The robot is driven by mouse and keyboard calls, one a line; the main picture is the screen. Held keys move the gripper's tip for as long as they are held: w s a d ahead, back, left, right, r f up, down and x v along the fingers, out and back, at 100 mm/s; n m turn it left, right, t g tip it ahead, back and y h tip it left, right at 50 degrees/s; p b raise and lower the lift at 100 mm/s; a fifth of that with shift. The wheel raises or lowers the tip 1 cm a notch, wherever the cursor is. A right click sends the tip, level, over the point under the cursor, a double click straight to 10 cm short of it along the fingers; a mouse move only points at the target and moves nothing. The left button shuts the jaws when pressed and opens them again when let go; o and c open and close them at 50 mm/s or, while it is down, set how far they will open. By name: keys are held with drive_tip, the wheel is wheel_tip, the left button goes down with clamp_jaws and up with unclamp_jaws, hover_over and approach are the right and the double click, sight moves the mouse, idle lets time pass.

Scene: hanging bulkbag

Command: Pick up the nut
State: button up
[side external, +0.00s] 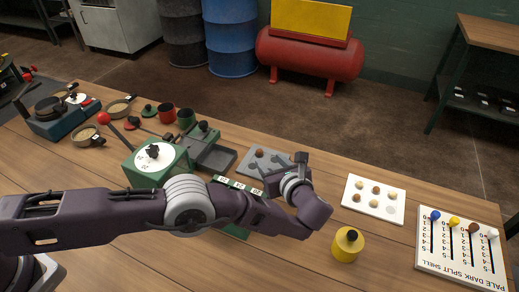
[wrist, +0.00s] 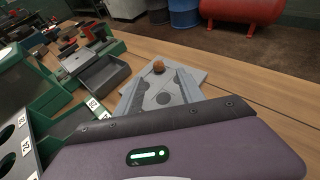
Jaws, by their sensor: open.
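The nut (side external: 259,153) and plate (side external: 250,165) also show in the side view, just left of my gripper (side external: 298,166). My gripper is open and holds nothing. In the wrist view its housing covers the near part of the plate, and the nut lies beyond it, apart from it. A white card (side external: 374,181) to the right carries several brown and pale nuts.
A green box with a white dial (side external: 154,155) and a grey tray (side external: 212,158) stand left of the plate. A yellow pot with a black knob (side external: 347,244) and a lettered bead board (side external: 461,247) are on the right. Bare table lies behind the plate.

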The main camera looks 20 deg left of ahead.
drive_tip(key=x, duration=0.6)
drive_tip(key=shift+w+a, duration=0.1)
drive_tip(key=shift+a, duration=0.3)
clamp_jaws()
drive_tip(key=shift+d+f, duration=0.1)
